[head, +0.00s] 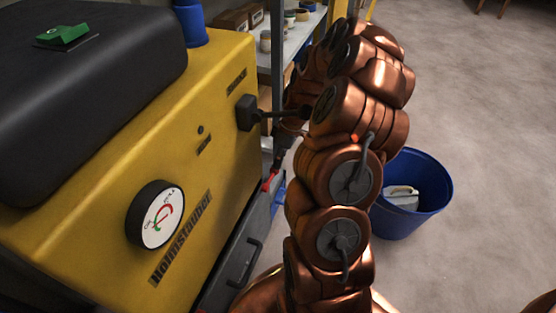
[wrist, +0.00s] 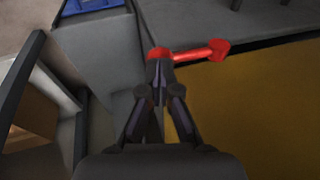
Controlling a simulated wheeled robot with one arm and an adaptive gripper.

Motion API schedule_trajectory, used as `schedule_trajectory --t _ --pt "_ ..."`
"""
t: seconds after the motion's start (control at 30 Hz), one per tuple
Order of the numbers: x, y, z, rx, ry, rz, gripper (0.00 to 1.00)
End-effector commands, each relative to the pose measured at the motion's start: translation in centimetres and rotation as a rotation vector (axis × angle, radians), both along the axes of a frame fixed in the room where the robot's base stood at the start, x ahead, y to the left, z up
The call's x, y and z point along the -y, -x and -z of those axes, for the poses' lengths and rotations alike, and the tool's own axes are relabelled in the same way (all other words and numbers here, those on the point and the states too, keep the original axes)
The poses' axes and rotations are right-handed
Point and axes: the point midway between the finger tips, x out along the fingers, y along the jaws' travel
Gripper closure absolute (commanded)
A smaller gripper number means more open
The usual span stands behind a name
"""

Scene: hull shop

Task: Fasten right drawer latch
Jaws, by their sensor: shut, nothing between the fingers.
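The red drawer latch (wrist: 203,52) shows in the wrist view as a bar with a knob at its right end. Its left end is at my fingertips, and I cannot tell whether they touch it. My gripper (wrist: 158,62) is shut and empty, its fingertips together at that end. In the head view a small red part of the latch (head: 270,181) shows at the upper edge of the grey drawer (head: 238,262), below the yellow machine (head: 110,235). My gripper (head: 279,167) is there, partly hidden by my arm.
A black lever knob (head: 247,112) sticks out of the machine close to my arm. A shelf (head: 298,38) with cups and boxes stands behind. A blue bucket (head: 432,205) stands on the floor at right; the floor beyond is clear.

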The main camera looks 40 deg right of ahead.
Motion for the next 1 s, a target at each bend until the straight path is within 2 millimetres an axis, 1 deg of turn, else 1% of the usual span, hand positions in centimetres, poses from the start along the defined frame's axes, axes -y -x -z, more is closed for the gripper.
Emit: schedule_trajectory --t 0.37,0.87,1.0 --pt "0.3 -0.2 0.4 -0.024 -0.043 0.002 1.00" --pt "0.7 -0.4 2.1 -0.111 -0.188 0.003 1.00" --pt "0.7 -0.4 2.4 -0.109 -0.187 0.001 1.00"
